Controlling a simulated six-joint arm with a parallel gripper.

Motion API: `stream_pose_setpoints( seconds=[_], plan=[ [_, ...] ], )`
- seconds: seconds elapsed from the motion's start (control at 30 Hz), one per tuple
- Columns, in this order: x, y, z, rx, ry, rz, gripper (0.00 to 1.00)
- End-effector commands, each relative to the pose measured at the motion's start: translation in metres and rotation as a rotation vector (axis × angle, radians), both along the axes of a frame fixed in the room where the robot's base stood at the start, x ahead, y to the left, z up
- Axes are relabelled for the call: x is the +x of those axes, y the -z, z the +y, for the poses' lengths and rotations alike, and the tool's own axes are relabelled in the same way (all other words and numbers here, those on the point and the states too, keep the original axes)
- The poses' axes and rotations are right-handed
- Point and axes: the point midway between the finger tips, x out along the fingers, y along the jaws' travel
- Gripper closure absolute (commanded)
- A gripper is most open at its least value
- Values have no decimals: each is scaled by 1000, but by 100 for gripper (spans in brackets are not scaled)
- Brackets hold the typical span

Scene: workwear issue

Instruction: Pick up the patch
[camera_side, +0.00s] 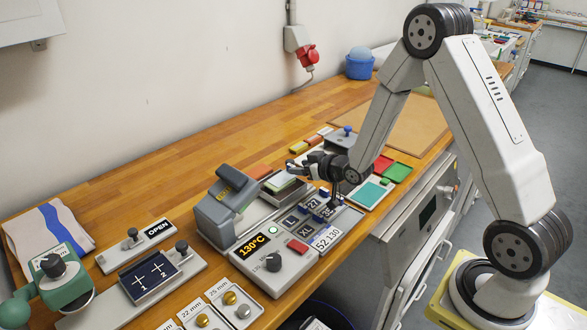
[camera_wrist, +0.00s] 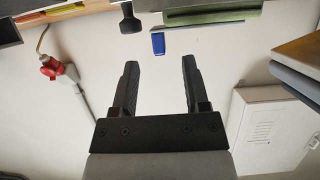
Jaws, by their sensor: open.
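Several small dark pieces with white markings lie in a grey tray (camera_side: 348,222) in the side view; among them are an L piece (camera_side: 291,222), an XL piece (camera_side: 305,233) and a 27 piece (camera_side: 312,204). I cannot tell which piece is the patch. My gripper (camera_side: 293,157) is above the bench, behind and above these pieces, with its fingers pointing left. In the wrist view my gripper (camera_wrist: 160,68) is open, with nothing between the fingers; no marked piece shows there.
A heat press (camera_side: 228,205) with a 130°C display box (camera_side: 275,262) stands left of the tray. A teal panel (camera_side: 370,192), a red tray (camera_side: 383,163) and a green tray (camera_side: 398,172) lie to the right. A blue-knobbed fixture (camera_side: 346,132) stands behind my gripper.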

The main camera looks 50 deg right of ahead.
Motion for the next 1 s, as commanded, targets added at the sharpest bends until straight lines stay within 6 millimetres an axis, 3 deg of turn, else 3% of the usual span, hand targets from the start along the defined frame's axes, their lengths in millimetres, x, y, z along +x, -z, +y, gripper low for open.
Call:
stream_pose_setpoints(
  seconds=[0.33,0.9,0.93,1.0],
  plan=[
    [29,12,0,-1,1,1,41],
    [31,13,0,-1,2,1,41],
    [31,13,0,-1,2,1,44],
    [31,13,0,-1,2,1,67]
  ],
)
